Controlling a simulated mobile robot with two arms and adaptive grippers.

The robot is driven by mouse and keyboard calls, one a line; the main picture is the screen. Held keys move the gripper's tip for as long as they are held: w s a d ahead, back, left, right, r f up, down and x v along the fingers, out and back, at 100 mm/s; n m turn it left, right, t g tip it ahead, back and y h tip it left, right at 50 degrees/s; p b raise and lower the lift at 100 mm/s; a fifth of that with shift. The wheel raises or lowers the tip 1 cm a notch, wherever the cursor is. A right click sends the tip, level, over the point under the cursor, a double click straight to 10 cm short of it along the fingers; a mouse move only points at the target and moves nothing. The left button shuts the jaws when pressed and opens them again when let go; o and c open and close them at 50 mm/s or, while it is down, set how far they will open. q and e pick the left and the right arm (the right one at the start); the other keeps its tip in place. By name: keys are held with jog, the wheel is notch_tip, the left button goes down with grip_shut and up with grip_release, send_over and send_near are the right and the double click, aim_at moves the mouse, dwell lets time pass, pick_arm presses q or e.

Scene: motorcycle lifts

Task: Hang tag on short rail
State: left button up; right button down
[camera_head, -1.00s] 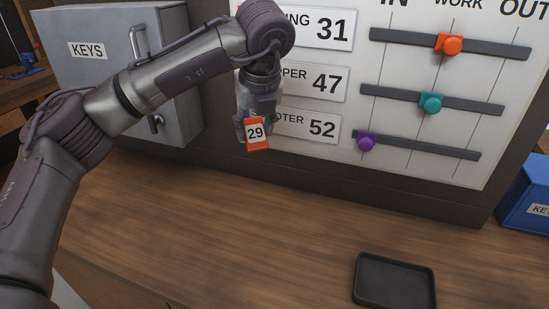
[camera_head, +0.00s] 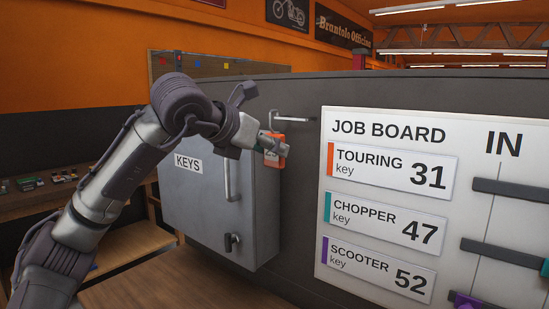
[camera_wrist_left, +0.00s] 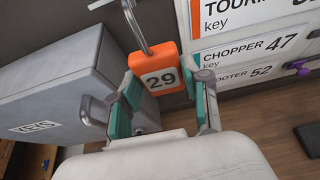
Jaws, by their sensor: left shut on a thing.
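The orange tag (camera_head: 275,136) hangs upright from my left gripper (camera_head: 266,146), beside the upper right corner of the grey key cabinet. The left wrist view shows the tag (camera_wrist_left: 154,66) with its number 29 between the teal pads of the gripper (camera_wrist_left: 163,102), which is shut on it. The short rail (camera_head: 292,119) is a thin metal rod on the dark panel, just above and right of the tag. My right gripper is out of view.
The grey key cabinet (camera_head: 210,215) with its handle stands left of the rail. The job board (camera_head: 335,250) with number plates and dark slider rails is to the right. A black tray (camera_wrist_left: 310,138) lies on the wooden bench.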

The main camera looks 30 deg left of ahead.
pick_arm(q)
jog(key=shift+w+p, duration=0.3)
jog(key=shift+w, duration=0.4)
jog(key=shift+w+d+f+p, duration=0.2)
jog(key=shift+w+p, duration=0.2)
jog(key=shift+w, duration=0.8)
jog(key=shift+w+d+f+p, duration=0.25)
jog(key=shift+w+p, duration=0.2)
jog(key=shift+w, duration=0.7)
jog(key=shift+w+d+f+p, duration=0.2)
jog(key=shift+w+p, duration=0.2)
jog(key=shift+w, duration=0.8)
jog(key=o, duration=1.1)
jog(key=shift+s+a, duration=0.1)
